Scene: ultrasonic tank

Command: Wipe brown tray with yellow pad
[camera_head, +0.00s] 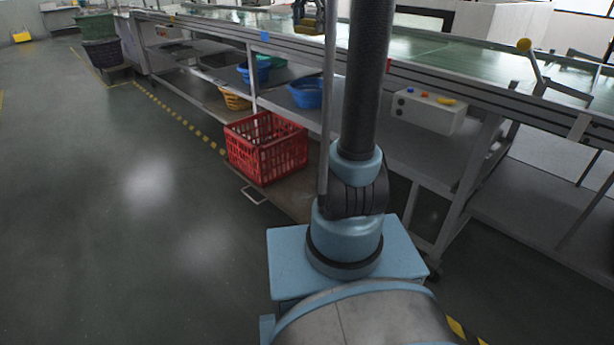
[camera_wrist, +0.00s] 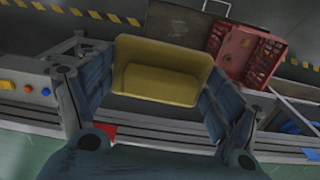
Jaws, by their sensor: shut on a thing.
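The yellow pad (camera_wrist: 160,82) is a blocky yellow piece in the middle of the wrist view. My gripper (camera_wrist: 157,75) is shut on it, with one dark blue finger at each side. A flat brown surface (camera_wrist: 184,20) shows at the top of the wrist view, beyond the pad and beside a red crate. In the head view a flat brown surface (camera_head: 292,197) with a metal handle lies low on the floor under the crate. I cannot tell for sure whether it is the brown tray. The pad appears apart from it.
The red crate (camera_head: 266,148) stands beside the long bench (camera_head: 480,62). Blue basins (camera_head: 306,92) and an orange basket (camera_head: 235,97) sit on the lower shelf. A control box (camera_head: 428,111) hangs under the bench edge. The floor at left is clear.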

